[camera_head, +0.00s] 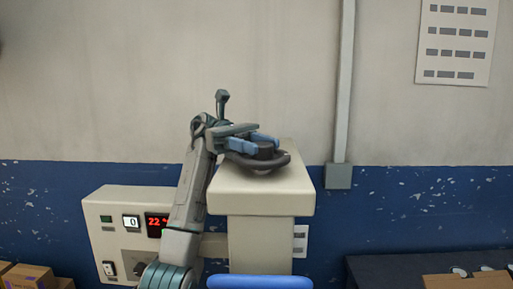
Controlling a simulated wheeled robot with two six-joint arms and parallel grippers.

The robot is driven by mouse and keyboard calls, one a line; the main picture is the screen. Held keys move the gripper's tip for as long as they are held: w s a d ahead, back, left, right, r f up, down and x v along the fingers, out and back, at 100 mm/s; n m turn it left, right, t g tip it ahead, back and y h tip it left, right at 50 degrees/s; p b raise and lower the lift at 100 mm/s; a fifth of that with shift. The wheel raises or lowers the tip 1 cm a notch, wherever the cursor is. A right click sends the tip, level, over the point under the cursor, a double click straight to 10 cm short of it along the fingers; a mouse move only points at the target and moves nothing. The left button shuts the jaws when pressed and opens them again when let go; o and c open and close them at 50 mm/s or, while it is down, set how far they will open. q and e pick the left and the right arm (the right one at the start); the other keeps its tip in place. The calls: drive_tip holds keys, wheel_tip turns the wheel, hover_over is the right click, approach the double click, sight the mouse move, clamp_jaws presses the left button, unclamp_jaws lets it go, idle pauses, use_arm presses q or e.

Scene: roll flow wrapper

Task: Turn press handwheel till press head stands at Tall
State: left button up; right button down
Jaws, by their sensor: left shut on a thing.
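The press handwheel (273,164) is a dark, round wheel lying flat on top of the cream press housing (260,200). My left gripper (264,148) has blue fingers and reaches over the wheel from the left. Its fingers are shut on the dark hub or knob at the wheel's middle; which of these it is I cannot tell. The press head and any Tall mark cannot be made out here. A blue bar (260,282) shows at the bottom edge, below the housing. My right gripper is not in view.
A cream control box (100,232) with a red display and switches stands to the left, partly behind my left arm. Cardboard boxes (30,277) lie at the lower left. A dark table (385,268) with a box is at the lower right. A grey conduit (344,90) runs down the wall.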

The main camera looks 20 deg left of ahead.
use_arm(q)
drive_tip(key=shift+r+g, duration=0.1)
drive_tip(key=shift+g, duration=0.2)
drive_tip(key=o, duration=1)
drive_tip(key=shift+c, duration=0.2)
drive_tip(key=shift+a, duration=0.1)
